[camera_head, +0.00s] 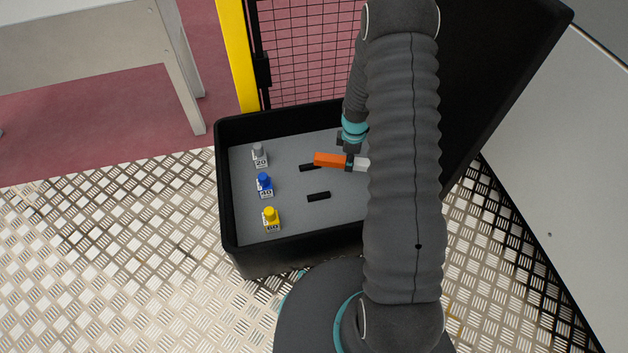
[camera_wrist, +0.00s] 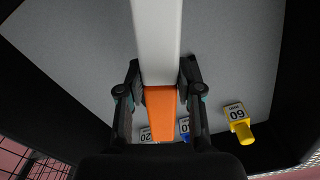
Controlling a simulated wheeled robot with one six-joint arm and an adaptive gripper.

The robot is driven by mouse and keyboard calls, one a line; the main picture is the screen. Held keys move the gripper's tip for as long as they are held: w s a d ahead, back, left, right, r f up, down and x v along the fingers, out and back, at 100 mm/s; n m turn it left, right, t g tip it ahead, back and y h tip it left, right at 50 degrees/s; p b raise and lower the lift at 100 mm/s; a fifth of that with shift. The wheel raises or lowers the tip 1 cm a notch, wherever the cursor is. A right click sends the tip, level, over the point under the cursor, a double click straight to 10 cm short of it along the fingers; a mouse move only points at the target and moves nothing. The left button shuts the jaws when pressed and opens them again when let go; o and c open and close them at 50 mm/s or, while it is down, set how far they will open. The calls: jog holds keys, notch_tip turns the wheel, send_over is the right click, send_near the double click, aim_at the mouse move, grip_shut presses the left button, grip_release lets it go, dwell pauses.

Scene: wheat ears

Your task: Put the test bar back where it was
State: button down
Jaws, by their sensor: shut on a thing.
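The test bar has an orange end (camera_head: 328,159) and a white end (camera_head: 361,163). My gripper (camera_head: 349,164) is shut on it near the middle. In the wrist view, the bar (camera_wrist: 157,40) runs between the two fingers of my gripper (camera_wrist: 160,75), white part beyond them and orange part towards the palm. The bar appears to be above the grey foam (camera_head: 290,215) of the open black case (camera_head: 228,200). Its height is hard to judge. Two dark slots show in the foam: one (camera_head: 307,168) partly covered by the orange end, one (camera_head: 318,196) clear. My arm hides the case's right part.
A grey piece marked 20 (camera_head: 260,155), a blue one (camera_head: 265,184) and a yellow one marked 60 (camera_head: 271,218) stand along the case's left side. The black lid (camera_head: 500,60) stands open at right. A yellow post (camera_head: 237,50) and mesh fence (camera_head: 308,60) are behind.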

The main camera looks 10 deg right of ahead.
send_over(315, 183)
notch_tip(315, 183, down, 6)
jog(key=shift+f, duration=0.2)
jog(key=shift+f+b, duration=0.3)
jog(key=shift+f, duration=1.75)
jog(key=shift+f, duration=0.15)
jog(key=c, duration=0.8)
grip_release()
jog(key=shift+o, duration=0.2)
